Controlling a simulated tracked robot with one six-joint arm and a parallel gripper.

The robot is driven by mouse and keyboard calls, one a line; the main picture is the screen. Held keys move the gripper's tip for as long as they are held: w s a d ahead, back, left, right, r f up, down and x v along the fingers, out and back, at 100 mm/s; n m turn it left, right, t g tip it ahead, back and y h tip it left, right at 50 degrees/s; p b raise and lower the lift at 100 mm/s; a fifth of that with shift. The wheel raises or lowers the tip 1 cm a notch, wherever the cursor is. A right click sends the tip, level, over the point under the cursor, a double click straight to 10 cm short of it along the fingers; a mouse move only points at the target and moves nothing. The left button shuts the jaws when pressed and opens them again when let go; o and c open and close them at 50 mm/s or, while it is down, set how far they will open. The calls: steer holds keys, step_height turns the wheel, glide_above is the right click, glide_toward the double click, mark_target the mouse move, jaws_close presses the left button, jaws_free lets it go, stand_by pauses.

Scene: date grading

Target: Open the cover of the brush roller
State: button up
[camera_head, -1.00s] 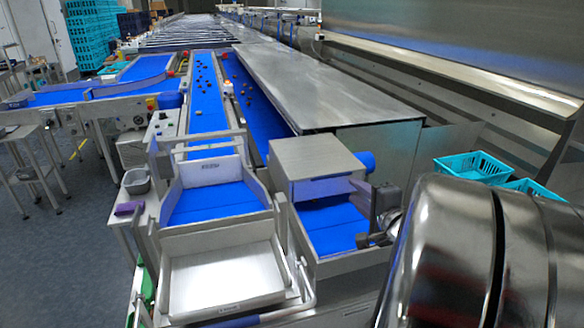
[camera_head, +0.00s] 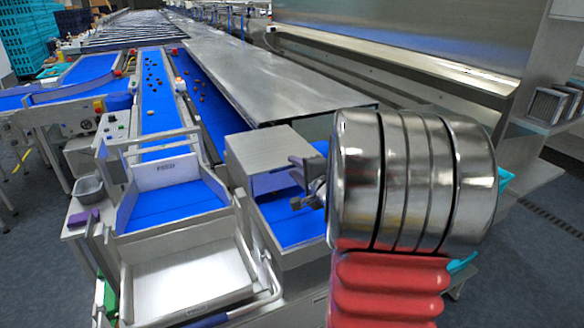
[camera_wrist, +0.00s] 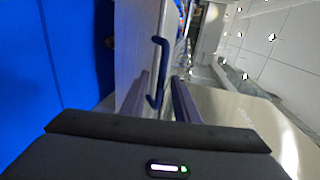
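A grey metal box-shaped cover (camera_head: 265,150) stands over the blue belt (camera_head: 285,215) at the machine's right front; I take it to be the brush roller cover. My gripper (camera_head: 296,182) is at its front right side, above the belt, partly hidden by my arm. In the wrist view, a dark blue bent handle (camera_wrist: 157,62) stands on a grey panel (camera_wrist: 133,45). The two fingers of my gripper (camera_wrist: 160,92) are apart, with the handle's lower end in line between them. Whether they touch it cannot be told.
A white tray (camera_head: 135,300) with a raised rim and a blue chute (camera_head: 172,205) lie to the left. A long metal-topped housing (camera_head: 265,75) runs behind the cover. Several dates lie on the blue conveyor (camera_head: 153,100). A small grey bin (camera_head: 88,188) is farther left.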

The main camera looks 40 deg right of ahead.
steer(key=shift+x, duration=0.95)
steer(key=shift+c, duration=0.5)
steer(key=c, duration=0.6)
jaws_close()
steer(key=shift+a+f, duration=0.1)
